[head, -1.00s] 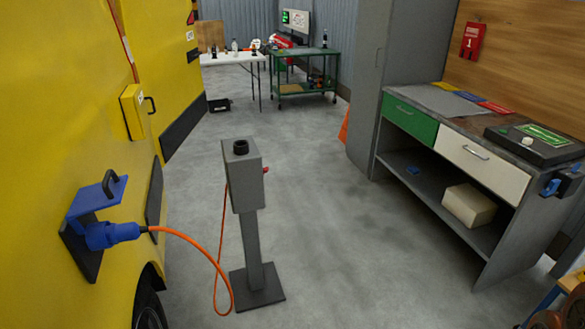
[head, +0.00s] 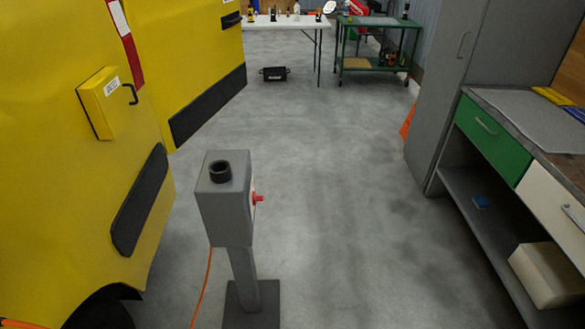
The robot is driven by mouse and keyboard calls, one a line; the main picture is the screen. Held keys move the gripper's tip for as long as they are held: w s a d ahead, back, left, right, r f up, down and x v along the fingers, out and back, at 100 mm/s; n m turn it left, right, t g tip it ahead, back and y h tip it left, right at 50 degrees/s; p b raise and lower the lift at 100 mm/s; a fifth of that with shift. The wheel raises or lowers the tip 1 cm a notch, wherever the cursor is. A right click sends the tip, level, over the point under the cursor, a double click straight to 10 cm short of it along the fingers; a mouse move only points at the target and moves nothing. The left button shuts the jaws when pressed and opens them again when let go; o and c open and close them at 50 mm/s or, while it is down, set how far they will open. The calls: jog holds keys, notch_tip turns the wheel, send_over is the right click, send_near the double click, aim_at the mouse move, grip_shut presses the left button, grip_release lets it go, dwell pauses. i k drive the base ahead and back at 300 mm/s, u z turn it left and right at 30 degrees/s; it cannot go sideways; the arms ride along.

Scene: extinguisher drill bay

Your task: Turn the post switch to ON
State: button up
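The grey post (head: 243,275) stands upright on a square base in the lower middle of the head view. Its box head (head: 222,205) carries a black round socket (head: 220,171) on top. The red switch (head: 257,198) sticks out of the right side of the box. I see it edge-on, and its setting and any ON marking cannot be read from here. My gripper is not in view.
A yellow vehicle (head: 60,185) stands close on the left, with an orange cable (head: 203,290) hanging by the post. A workbench with a green drawer (head: 492,137) is on the right. Grey floor (head: 340,220) is clear between. A white table (head: 290,22) and green cart (head: 375,66) stand behind.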

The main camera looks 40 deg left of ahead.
aim_at(255, 199)
jog(key=i, duration=0.6)
jog(key=u, duration=2.4)
jog(key=k, duration=1.3)
jog(key=u, duration=0.75)
jog(key=i, duration=1.05)
jog(key=z, duration=0.65)
jog(key=i, duration=0.5)
jog(key=z, duration=0.55)
